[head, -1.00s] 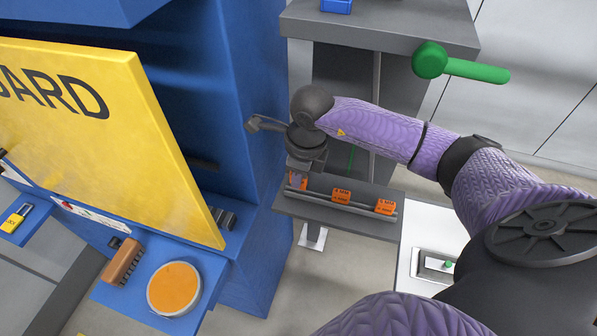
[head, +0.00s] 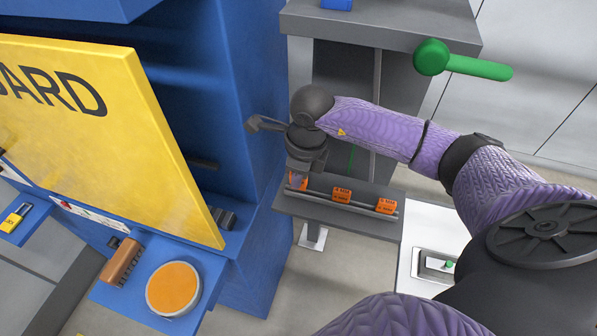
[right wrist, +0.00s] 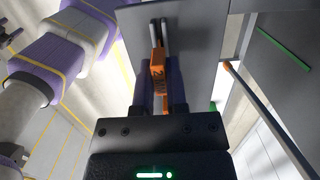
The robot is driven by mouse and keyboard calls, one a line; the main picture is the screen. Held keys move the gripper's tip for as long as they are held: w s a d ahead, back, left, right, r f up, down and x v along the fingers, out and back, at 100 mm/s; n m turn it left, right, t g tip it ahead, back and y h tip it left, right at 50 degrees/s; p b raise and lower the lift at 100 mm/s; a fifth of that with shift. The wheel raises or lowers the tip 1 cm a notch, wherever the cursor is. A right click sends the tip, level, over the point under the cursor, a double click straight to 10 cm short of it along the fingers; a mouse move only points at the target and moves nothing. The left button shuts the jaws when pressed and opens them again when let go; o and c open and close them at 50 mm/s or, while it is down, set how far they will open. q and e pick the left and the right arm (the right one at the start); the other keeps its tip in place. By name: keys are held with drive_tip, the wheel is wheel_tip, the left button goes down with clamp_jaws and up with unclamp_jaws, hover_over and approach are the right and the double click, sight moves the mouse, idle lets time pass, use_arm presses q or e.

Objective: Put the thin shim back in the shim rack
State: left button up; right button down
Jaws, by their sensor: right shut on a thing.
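My right gripper (head: 300,176) points down over the left end of the shim rack (head: 370,214), a grey shelf with rails. It is shut on an orange piece, seemingly the thin shim (head: 297,182), at the rack's left end. In the right wrist view, orange shows between the dark fingers (right wrist: 160,98), low and mostly hidden. Whether it rests in the rack cannot be told. Another orange block (head: 342,195) stands mid-rack; its label seems to read 2 MM in the right wrist view (right wrist: 158,72). A third orange block (head: 386,206) is farther right.
A blue cabinet (head: 262,230) with a yellow panel (head: 110,130) stands left of the rack. A grey upper shelf (head: 380,30) and a green handle (head: 465,65) are behind. A white surface (head: 425,235) lies right. An orange disc (head: 174,288) sits on a blue ledge.

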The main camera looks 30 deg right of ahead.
drive_tip(key=shift+f+b, duration=0.35)
drive_tip(key=shift+f, duration=0.15)
use_arm(q)
drive_tip(key=shift+d+f, duration=0.35)
drive_tip(key=shift+f, duration=0.2)
use_arm(e)
drive_tip(key=shift+f, duration=0.1)
use_arm(q)
drive_tip(key=shift+f+b, duration=0.25)
drive_tip(key=shift+b, duration=0.1)
use_arm(e)
drive_tip(key=shift+f, duration=0.3)
use_arm(q)
drive_tip(key=shift+a, duration=0.25)
use_arm(e)
drive_tip(key=c, duration=0.6)
unclamp_jaws()
drive_tip(key=r, duration=0.6)
drive_tip(key=s+r+p, duration=0.1)
drive_tip(key=r, duration=0.3)
drive_tip(key=shift+d, duration=0.4)
use_arm(q)
drive_tip(key=shift+d+r, duration=0.25)
drive_tip(key=shift+r, duration=0.3)
drive_tip(key=shift+a, duration=0.15)
